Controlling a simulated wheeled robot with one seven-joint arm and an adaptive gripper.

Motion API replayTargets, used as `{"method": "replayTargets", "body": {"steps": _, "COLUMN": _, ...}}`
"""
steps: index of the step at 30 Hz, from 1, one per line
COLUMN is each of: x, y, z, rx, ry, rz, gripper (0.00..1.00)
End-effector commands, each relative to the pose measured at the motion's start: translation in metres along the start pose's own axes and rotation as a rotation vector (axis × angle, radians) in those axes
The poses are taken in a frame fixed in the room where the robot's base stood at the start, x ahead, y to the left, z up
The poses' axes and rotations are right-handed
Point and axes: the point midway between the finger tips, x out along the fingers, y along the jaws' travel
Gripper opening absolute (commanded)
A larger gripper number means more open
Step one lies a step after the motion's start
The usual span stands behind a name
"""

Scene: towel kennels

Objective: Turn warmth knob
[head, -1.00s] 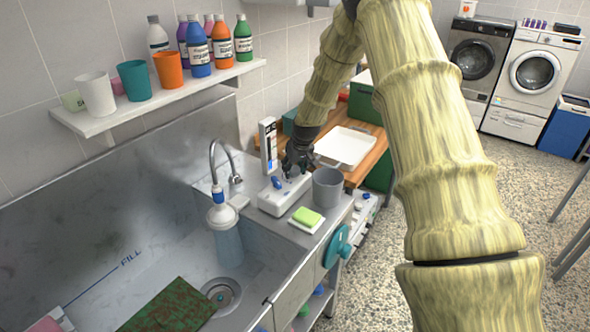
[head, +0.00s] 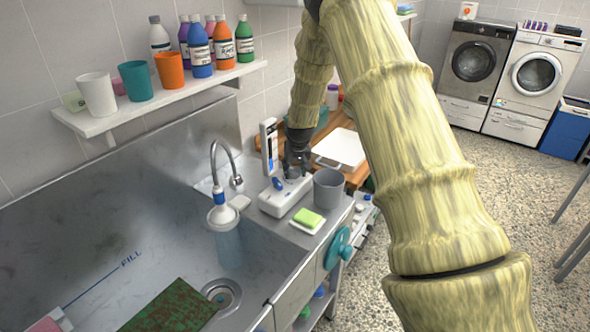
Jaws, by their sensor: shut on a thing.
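A white control box (head: 284,199) sits on the sink's right ledge, with a blue knob (head: 278,184) on its left part. An upright panel with a blue display (head: 270,146) stands behind the box. My dark gripper (head: 293,173) comes down from above onto the right part of the box. It is shut on what appears to be the warmth knob there. The fingers hide that knob, so its angle cannot be told.
A grey cup (head: 328,189) stands close to the right of the box, and a green sponge (head: 307,217) lies in front. The faucet (head: 222,170) rises at left over the steel sink (head: 171,232). A white tray (head: 340,148) lies on the wooden surface behind.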

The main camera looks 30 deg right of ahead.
Motion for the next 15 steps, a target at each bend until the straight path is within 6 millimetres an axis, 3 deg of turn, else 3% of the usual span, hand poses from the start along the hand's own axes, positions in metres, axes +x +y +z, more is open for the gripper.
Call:
{"method": "replayTargets", "body": {"steps": 1, "x": -0.0013, "y": -0.0003, "z": -0.0039, "rx": 0.0, "ry": 0.008, "rz": 0.0, "gripper": 0.47}}
{"method": "replayTargets", "body": {"steps": 4, "x": -0.001, "y": -0.0002, "z": -0.0031, "rx": -0.001, "ry": 0.006, "rz": 0.0, "gripper": 0.64}}
{"method": "replayTargets", "body": {"steps": 15, "x": -0.0023, "y": 0.0001, "z": -0.0014, "rx": -0.001, "ry": 0.003, "rz": 0.0, "gripper": 0.64}}
